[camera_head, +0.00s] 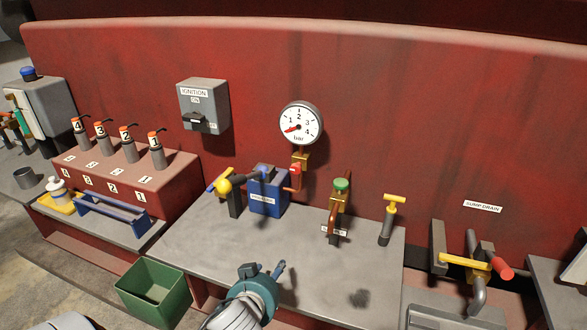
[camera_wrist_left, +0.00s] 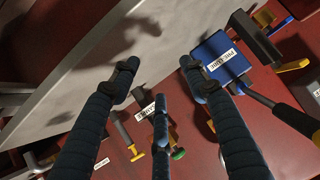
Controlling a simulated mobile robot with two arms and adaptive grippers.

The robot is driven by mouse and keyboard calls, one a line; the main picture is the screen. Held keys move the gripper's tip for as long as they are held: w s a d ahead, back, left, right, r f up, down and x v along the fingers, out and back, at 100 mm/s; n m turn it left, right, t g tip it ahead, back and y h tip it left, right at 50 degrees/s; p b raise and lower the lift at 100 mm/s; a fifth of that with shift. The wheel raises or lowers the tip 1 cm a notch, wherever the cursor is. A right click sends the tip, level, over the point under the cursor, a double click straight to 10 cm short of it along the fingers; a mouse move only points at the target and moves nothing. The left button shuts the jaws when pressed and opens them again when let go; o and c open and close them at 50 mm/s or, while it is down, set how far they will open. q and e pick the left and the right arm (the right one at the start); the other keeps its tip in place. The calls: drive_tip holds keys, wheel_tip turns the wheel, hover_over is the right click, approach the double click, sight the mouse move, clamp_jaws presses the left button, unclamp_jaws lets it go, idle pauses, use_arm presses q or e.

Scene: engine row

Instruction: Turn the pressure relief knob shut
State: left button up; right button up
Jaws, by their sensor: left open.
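A small round green knob (camera_head: 341,185) tops a brass and copper valve that rises from the grey bench, right of and below the pressure gauge (camera_head: 301,122). The small label at its foot is too small to read surely.
A blue box (camera_head: 268,192) with a yellow-ended lever stands left of the valve. A red lever (camera_head: 295,177) sits under the gauge. A yellow T-handle (camera_head: 393,204) stands to the right. A green bin (camera_head: 154,292) stands at front left. The bench front is mostly clear.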

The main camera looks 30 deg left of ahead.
use_arm(q)
drive_tip(key=w+a+r+t+y, duration=0.1)
drive_tip(key=w+a+r+t, duration=0.25)
drive_tip(key=w+r, duration=0.35)
drive_tip(key=t+h, duration=0.1)
drive_tip(key=t, duration=0.3)
approach(295, 169)
drive_tip(key=shift+g, duration=0.25)
drive_tip(key=p+x, duration=0.2)
drive_tip(key=x, duration=0.6)
drive_tip(key=shift+r, duration=0.15)
drive_tip(key=shift+w+a, duration=0.15)
drive_tip(key=shift+w, duration=0.5)
use_arm(e)
drive_tip(key=r, duration=0.1)
drive_tip(key=w+r, duration=0.1)
drive_tip(key=shift+d+r, duration=0.25)
drive_tip(key=shift+r, duration=0.05)
use_arm(q)
drive_tip(key=shift+c, duration=0.8)
clamp_jaws()
use_arm(e)
drive_tip(key=shift+d, duration=0.45)
